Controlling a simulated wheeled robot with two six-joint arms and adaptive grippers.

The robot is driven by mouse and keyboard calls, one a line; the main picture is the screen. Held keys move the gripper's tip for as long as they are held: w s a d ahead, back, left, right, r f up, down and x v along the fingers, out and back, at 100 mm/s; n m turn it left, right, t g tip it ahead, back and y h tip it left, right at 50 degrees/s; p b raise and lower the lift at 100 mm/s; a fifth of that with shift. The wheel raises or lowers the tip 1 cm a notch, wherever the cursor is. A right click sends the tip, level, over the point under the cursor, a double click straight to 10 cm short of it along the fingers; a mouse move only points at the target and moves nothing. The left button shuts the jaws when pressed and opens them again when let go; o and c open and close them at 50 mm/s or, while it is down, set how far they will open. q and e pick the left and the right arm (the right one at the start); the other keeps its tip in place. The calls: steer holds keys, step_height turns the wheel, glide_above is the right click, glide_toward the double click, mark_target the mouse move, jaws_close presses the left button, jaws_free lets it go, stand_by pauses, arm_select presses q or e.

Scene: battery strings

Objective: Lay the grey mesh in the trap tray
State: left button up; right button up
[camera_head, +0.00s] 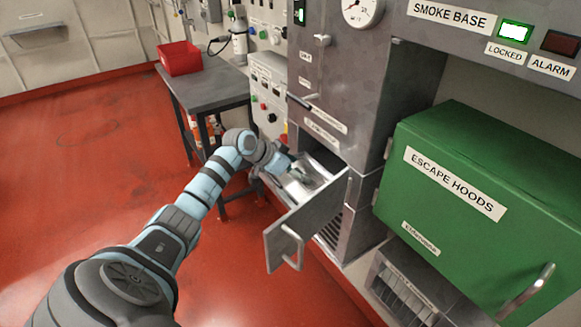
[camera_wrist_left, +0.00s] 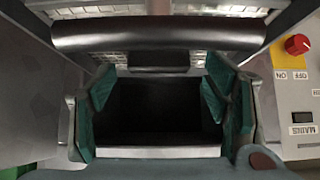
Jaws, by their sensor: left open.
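The trap tray (camera_head: 324,193) is a metal drawer pulled out of the grey cabinet, its front panel (camera_head: 308,225) bearing a handle. My left arm reaches over it, and my left gripper (camera_head: 289,163) is at its inner left part, small and partly hidden. In the left wrist view my left gripper (camera_wrist_left: 160,112) is open, its teal pads wide apart with nothing visible between them. Pale, mesh-patterned material (camera_wrist_left: 100,13) shows behind a dark bar (camera_wrist_left: 160,34) at the top; it looks like the grey mesh, but how it lies in the tray I cannot tell. My right gripper is out of view.
A green escape hoods box (camera_head: 480,190) is right of the drawer. A dark side table (camera_head: 210,90) with a red bin (camera_head: 180,58) stands left of the cabinet. A red knob (camera_wrist_left: 297,44) on a panel is right of my gripper. The red floor at left is clear.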

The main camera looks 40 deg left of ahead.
arm_select(q)
steer(key=v, duration=1.1)
steer(key=shift+s+r+p, duration=0.2)
steer(key=shift+s+p, duration=0.05)
steer(key=shift+p, duration=0.05)
